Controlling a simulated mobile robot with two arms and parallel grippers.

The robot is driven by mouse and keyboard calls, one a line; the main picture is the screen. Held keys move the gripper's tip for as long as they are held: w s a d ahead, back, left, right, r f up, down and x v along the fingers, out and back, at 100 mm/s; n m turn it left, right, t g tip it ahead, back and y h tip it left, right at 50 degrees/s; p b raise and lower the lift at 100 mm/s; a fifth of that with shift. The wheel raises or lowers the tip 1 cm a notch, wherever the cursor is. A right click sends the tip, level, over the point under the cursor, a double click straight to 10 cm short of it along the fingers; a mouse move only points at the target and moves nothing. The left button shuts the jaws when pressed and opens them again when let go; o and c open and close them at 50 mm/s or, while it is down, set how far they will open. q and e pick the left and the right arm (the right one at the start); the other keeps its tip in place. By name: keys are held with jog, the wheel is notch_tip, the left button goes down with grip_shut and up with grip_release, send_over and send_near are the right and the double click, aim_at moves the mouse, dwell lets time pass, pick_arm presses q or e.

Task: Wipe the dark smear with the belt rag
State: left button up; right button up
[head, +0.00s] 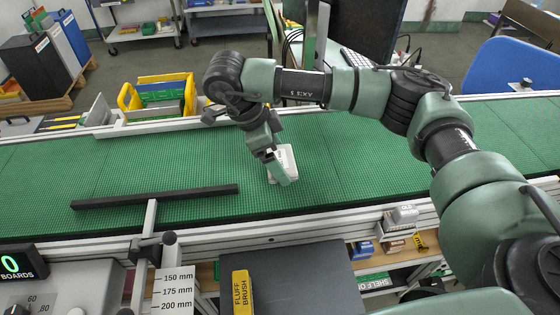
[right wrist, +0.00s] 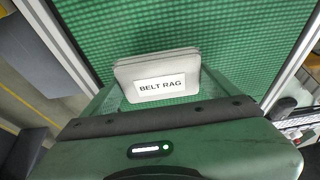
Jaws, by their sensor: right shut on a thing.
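The belt rag (head: 289,157) is a pale grey-white pad on the green belt's middle in the head view. In the right wrist view the rag (right wrist: 158,66) shows its white label reading BELT RAG. My right gripper (head: 276,164) points down and is shut on the rag. I cannot tell whether the rag presses on the belt or hangs just above it. The green conveyor belt (head: 380,150) has a fine grid texture. I make out no dark smear on the visible belt; the arm and rag hide part of it. My left gripper is not in view.
A black bar (head: 155,196) lies across the belt's near left part. A yellow crate (head: 158,95) stands beyond the far rail. A yellow fluff brush (head: 241,291) lies on a dark surface in front. The belt right of the rag is clear of objects.

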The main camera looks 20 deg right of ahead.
jog(key=r+p, duration=0.1)
jog(key=r, duration=0.1)
jog(key=shift+s+d+r+p, duration=0.2)
jog(key=shift+d+r+p, duration=0.1)
jog(key=shift+d+p, duration=0.1)
jog(key=shift+d+p+v, duration=0.25)
jog(key=shift+p+v, duration=0.55)
jog(key=shift+v, duration=0.35)
jog(key=shift+s+d+r+p, duration=0.15)
jog(key=shift+r+p, duration=0.15)
jog(key=shift+r, duration=0.2)
